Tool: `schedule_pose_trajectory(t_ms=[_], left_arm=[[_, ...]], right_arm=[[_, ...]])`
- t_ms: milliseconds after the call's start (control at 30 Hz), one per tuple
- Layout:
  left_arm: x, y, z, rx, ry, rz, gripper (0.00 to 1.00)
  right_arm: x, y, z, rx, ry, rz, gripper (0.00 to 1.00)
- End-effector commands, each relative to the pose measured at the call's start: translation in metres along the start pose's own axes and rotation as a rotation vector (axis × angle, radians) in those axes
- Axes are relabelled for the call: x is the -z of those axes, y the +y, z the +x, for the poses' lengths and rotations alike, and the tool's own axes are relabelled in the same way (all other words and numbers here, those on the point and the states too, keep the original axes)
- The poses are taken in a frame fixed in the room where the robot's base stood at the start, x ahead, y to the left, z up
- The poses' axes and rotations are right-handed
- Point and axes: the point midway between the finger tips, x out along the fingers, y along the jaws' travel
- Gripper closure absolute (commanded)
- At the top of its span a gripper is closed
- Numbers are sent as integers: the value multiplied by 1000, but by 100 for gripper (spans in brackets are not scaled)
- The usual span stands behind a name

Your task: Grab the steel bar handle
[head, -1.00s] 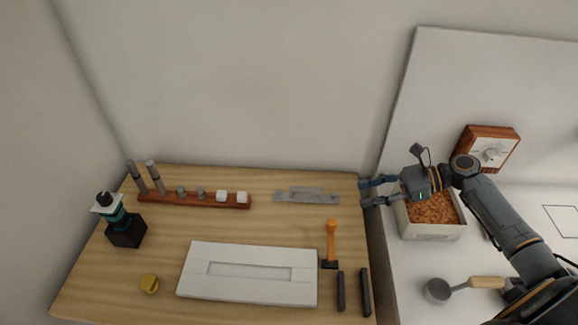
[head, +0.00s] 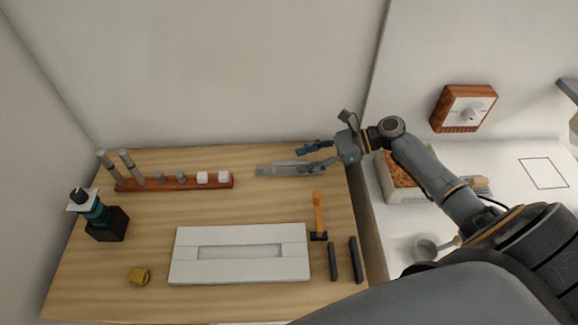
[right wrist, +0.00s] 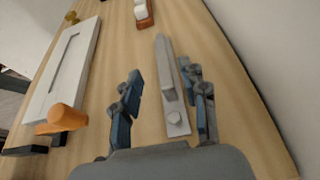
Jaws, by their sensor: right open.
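The steel bar handle (head: 283,168) is a grey flat plate with a raised bar, lying near the back right of the wooden table. My right gripper (head: 308,160) is open and empty at the handle's right end. In the right wrist view the handle (right wrist: 170,85) lies lengthwise in the gap between the open fingers (right wrist: 162,78), nearer the right finger. A round knob or screw head shows on its near end. I cannot tell whether a finger touches it. My left gripper is not in view.
A wooden rail (head: 175,183) with pegs and white cubes stands to the left. An orange-handled hammer (head: 318,212), dark bars (head: 355,260) and a white panel (head: 240,268) lie in front. A wall rises behind. A box (head: 400,180) stands beyond the table's right edge.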

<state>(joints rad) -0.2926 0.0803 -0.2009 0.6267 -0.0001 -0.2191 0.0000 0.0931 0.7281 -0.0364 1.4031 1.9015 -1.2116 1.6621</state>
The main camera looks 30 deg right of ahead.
Motion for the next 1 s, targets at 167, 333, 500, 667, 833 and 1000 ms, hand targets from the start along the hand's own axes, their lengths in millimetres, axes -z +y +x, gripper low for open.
schedule_pose_trajectory(t_ms=[167,333,500,667,833,1000], left_arm=[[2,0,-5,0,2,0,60],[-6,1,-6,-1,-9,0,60],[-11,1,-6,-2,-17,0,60],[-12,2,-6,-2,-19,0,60],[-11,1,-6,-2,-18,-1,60],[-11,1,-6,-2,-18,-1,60]], right_arm=[[0,-4,28,-1,-2,0,57],[1,-4,41,0,0,-2,57],[1,-4,41,0,1,-1,57],[1,-4,41,0,0,-1,81],[2,-4,41,0,0,-1,100],[1,-4,41,0,-1,-1,100]])
